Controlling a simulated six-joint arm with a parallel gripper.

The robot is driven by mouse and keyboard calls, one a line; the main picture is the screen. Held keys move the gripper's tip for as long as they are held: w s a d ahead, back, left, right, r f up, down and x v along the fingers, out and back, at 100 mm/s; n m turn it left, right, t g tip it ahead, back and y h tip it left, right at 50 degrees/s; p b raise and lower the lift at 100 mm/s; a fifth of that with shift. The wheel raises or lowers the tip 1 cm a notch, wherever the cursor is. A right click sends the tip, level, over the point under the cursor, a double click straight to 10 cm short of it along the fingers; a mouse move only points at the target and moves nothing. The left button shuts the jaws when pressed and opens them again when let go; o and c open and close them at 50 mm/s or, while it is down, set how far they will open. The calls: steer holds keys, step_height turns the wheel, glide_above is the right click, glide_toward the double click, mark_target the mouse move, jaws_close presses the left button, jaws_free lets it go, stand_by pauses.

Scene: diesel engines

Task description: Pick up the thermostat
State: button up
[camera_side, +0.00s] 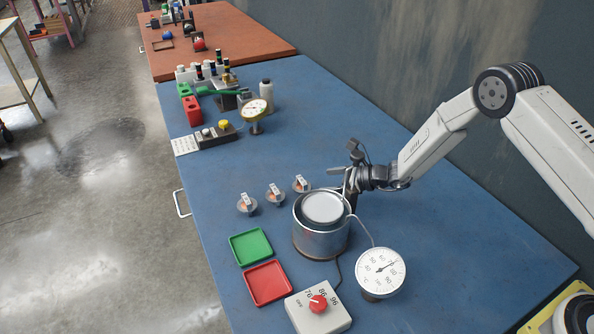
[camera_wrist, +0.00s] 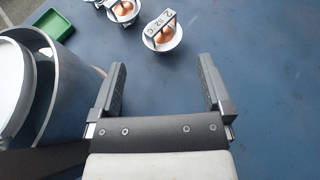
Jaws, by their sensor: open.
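Three small thermostats stand in a slanting row on the blue table, round metal flanges with copper-coloured centres and labelled frames on top: left (camera_side: 247,204), middle (camera_side: 275,196) and right (camera_side: 301,185). In the wrist view, the nearest thermostat (camera_wrist: 163,31) lies beyond my fingertips, its label appearing to read 82 C. A second (camera_wrist: 122,10) is at the top edge, with part of a third beside it. My gripper (camera_side: 345,160) is open and empty, behind the metal pot and to the right of the row. The wrist view shows bare table between its fingers (camera_wrist: 162,72).
The metal pot (camera_side: 319,240) stands close to my gripper; it also shows at the left of the wrist view (camera_wrist: 68,85). A dial thermometer (camera_side: 380,267), a control box (camera_side: 319,312), a green tray (camera_side: 251,246) and a red tray (camera_side: 267,283) are nearby.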

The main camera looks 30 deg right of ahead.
mark_target(305, 187)
steer(key=shift+f, duration=0.9)
steer(key=shift+w+a, duration=0.1)
steer(key=shift+x, duration=1.15)
steer(key=shift+f, duration=0.1)
steer(key=shift+x, duration=2.6)
steer(key=shift+w, duration=0.1)
steer(key=c, duration=1.1)
steer(key=shift+c, duration=0.2)
